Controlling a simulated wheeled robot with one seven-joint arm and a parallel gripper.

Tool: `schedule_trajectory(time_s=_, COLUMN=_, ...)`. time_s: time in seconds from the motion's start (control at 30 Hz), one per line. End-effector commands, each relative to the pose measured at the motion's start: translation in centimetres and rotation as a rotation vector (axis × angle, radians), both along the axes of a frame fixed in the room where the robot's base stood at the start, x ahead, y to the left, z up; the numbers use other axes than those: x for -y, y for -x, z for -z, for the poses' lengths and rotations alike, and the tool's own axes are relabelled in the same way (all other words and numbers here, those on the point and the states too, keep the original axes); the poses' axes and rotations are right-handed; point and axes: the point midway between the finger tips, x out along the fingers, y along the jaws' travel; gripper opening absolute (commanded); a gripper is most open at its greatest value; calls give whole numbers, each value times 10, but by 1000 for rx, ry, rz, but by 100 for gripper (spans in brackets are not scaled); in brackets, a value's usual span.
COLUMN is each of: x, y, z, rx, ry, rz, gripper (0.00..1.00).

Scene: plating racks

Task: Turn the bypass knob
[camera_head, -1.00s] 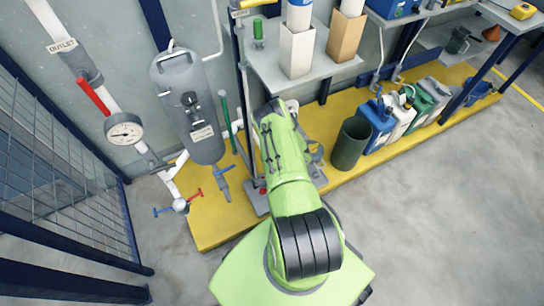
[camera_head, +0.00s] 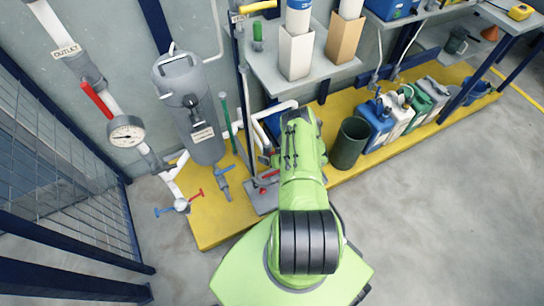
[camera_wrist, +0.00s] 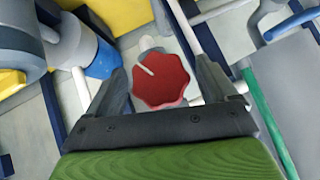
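A red, scalloped knob (camera_wrist: 160,80) with a white pointer line sits in the middle of the wrist view. The line points to the upper left. No label shows on it, so I cannot tell from the picture that it is the bypass knob. My gripper (camera_wrist: 162,76) is open, with one dark finger on each side of the knob. Narrow gaps show between the fingers and the knob, and I see no clear contact. In the head view my green arm hides the knob and my gripper.
Left of my arm stand a grey tank (camera_head: 190,108), white pipework with a pressure gauge (camera_head: 126,131), and a red-handled outlet valve (camera_head: 97,101). A dark green bin (camera_head: 350,143) stands to the right on the yellow platform (camera_head: 218,222). A grey shelf (camera_head: 268,62) is beyond. Pipes crowd the wrist view.

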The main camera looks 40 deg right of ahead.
Motion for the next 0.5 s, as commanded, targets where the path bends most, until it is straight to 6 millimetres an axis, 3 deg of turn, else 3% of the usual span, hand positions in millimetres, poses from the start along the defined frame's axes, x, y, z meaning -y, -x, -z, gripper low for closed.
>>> schedule_trajectory(time_s=0.27, x=0, y=10, z=-11, rx=-3, ry=-1, rz=3, gripper=85)
schedule_trajectory(time_s=0.5, x=-1, y=57, z=-60, rx=-2, ry=-3, rz=10, gripper=85)
